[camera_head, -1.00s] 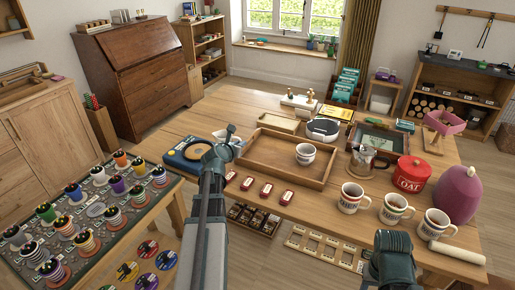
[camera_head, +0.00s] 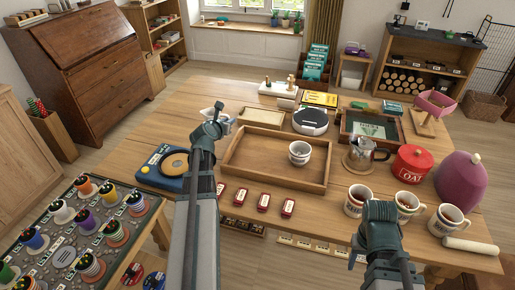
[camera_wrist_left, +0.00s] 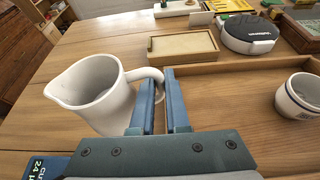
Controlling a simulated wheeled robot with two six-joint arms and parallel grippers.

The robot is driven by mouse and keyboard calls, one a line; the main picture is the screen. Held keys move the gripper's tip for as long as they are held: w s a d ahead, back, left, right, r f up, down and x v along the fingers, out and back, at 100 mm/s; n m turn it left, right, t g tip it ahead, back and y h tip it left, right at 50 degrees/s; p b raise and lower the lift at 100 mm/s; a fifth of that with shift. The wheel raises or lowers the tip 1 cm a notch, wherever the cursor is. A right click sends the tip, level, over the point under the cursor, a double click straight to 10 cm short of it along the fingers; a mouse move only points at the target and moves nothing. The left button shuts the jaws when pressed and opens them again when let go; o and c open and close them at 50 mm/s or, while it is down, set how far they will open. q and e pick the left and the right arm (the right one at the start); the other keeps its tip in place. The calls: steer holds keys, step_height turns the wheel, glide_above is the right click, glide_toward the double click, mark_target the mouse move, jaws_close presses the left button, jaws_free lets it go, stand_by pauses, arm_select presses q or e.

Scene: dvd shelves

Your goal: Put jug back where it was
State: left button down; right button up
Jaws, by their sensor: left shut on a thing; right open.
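The white jug (camera_wrist_left: 95,95) stands out in the left wrist view, its spout to the left and its handle to the right. My left gripper (camera_wrist_left: 163,100) is shut on the jug's handle. In the head view the jug (camera_head: 212,113) is mostly hidden behind my left gripper (camera_head: 214,125), over the table's left part, left of the wooden tray. I cannot tell whether its base touches the table. My right gripper (camera_head: 379,222) is low at the right, in front of the striped mugs; its fingers are not clear and it holds nothing visible.
The wooden tray (camera_head: 238,178) holds a white cup (camera_head: 300,152). A blue device (camera_head: 160,168) lies left of it, red items (camera_head: 263,201) in front. Striped mugs (camera_head: 357,200), a red tin (camera_head: 411,162) and a purple vessel (camera_head: 462,180) stand at right. A small box (camera_wrist_left: 184,45) lies beyond the jug.

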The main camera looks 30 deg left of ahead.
arm_select(q)
steer(key=w+d+m+h, duration=0.1)
steer(key=w+d, duration=0.2)
steer(key=d, duration=0.5)
steer(key=w+d+m+h, duration=0.15)
steer(key=w+d, duration=0.25)
steer(key=d, duration=0.4)
steer(key=f+b, duration=0.6)
steer(key=shift+s+a+f+b, duration=0.2)
steer(key=shift+f+b, duration=0.1)
steer(key=shift+b, duration=0.05)
steer(key=shift+f+t, duration=0.1)
steer(key=shift+t, duration=0.2)
step_height(320, 180, down, 4)
steer(key=b, duration=0.4)
steer(key=shift+r, duration=0.25)
steer(key=shift+f, duration=0.15)
steer(key=c, duration=0.9)
jaws_free()
